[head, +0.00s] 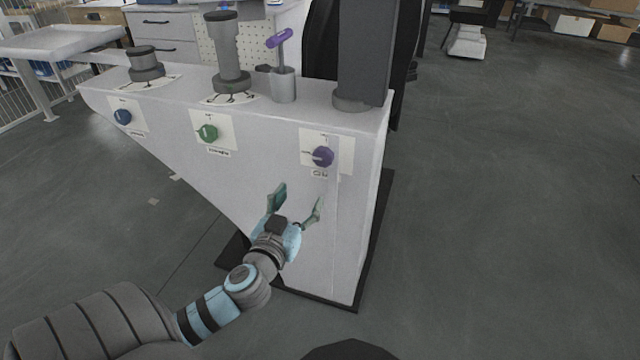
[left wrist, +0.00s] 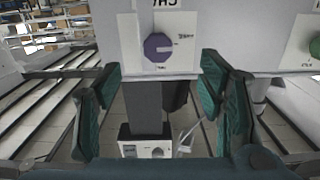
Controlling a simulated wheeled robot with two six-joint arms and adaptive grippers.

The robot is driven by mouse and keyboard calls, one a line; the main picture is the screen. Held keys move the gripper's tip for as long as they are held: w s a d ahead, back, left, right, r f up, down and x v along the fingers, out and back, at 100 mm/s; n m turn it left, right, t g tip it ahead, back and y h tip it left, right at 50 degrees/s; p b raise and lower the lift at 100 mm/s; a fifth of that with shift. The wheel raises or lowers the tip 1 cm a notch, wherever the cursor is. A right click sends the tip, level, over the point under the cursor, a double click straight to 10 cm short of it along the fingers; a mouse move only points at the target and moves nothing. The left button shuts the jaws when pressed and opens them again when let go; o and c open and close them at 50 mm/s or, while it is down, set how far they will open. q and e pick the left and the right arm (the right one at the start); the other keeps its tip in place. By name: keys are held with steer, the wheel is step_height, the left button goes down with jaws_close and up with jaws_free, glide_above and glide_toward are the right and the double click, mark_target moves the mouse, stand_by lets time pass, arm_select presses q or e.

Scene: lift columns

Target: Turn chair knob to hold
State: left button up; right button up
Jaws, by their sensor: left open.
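A purple round knob (head: 323,157) sits on a white plate at the right end of the bench's sloping front panel. Its pale pointer mark faces left in the head view. In the left wrist view, which appears upside down, the purple knob (left wrist: 157,47) is at top centre, its mark facing right. The plate's printing is too small or cut off to read fully. My left gripper (head: 298,198) is open and empty, just below the knob in the head view, fingers pointing up towards it and apart from it. My right gripper is out of view.
A green knob (head: 207,133) and a blue knob (head: 123,117) sit further left on the panel. The floor to the right is clear.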

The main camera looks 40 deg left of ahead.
mark_target(322, 158)
arm_select(q)
steer(key=x, duration=0.4)
steer(key=r+x, duration=0.1)
steer(key=x, duration=0.4)
steer(key=r+b+x, duration=0.1)
steer(key=x, duration=0.4)
steer(key=shift+w+d+r, duration=0.1)
steer(key=shift+d, duration=0.1)
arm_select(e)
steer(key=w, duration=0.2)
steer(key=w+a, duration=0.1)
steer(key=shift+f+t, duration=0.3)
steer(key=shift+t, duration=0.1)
arm_select(q)
steer(key=shift+c, duration=0.3)
steer(key=c, duration=1.1)
steer(key=shift+o, duration=0.2)
